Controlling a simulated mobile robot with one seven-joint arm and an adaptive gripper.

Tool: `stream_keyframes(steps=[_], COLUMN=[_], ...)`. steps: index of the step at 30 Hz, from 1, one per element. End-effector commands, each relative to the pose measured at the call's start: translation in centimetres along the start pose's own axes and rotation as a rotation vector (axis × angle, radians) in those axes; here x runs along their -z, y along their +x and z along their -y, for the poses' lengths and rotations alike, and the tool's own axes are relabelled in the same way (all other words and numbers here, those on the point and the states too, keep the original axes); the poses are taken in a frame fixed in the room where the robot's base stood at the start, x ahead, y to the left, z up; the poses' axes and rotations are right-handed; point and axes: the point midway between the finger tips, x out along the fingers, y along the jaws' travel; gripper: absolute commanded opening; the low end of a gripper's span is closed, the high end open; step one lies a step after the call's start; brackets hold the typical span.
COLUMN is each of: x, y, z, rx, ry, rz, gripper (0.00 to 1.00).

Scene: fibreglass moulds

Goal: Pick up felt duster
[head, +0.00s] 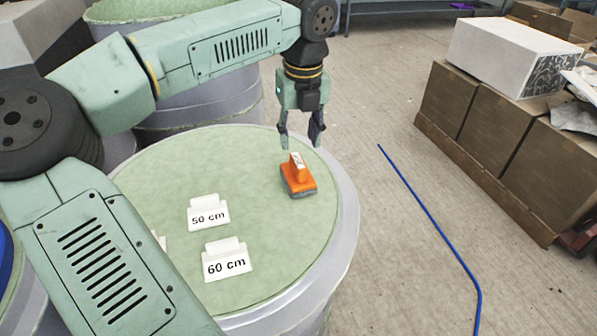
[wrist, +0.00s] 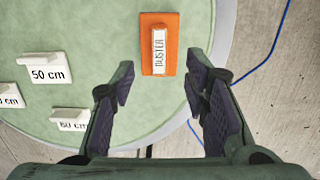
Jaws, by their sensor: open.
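The felt duster (head: 299,178) is an orange block with a raised handle and a grey underside. It sits on the green round top (head: 150,205) of a drum-like mould, near its right edge. In the wrist view the duster (wrist: 172,45) lies upper centre, its white label reading "DUSTER". My gripper (head: 301,143) is open and empty. In the head view its fingertips are above and just behind the duster. In the wrist view my gripper (wrist: 158,82) has its fingers spread, with the duster ahead of the gap between them.
White signs marked "50 cm" (head: 208,213) and "60 cm" (head: 226,260) stand left of the duster; another is partly hidden by my arm. A blue hose (head: 433,220) lies on the floor. Brown boxes (head: 501,132) stand at right. The green surface around the duster is clear.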

Motion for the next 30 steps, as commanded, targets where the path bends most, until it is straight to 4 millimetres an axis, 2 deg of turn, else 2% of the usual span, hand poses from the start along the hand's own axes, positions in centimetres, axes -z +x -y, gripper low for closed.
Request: stream_keyframes(steps=[3,8,16,25,30], x=[0.0,0.1,0.2,0.2,0.1], y=[1.8,3.3,7.1,7.8,7.7], z=[0.0,0.0,-0.1,-0.1,-0.1], rx=[0.001,0.002,0.003,0.003,0.002], ry=[0.002,0.002,0.004,0.003,0.003], rz=[-0.003,-0.003,-0.003,0.000,0.000], gripper=[0.42,0.42,0.42,0.42,0.30])
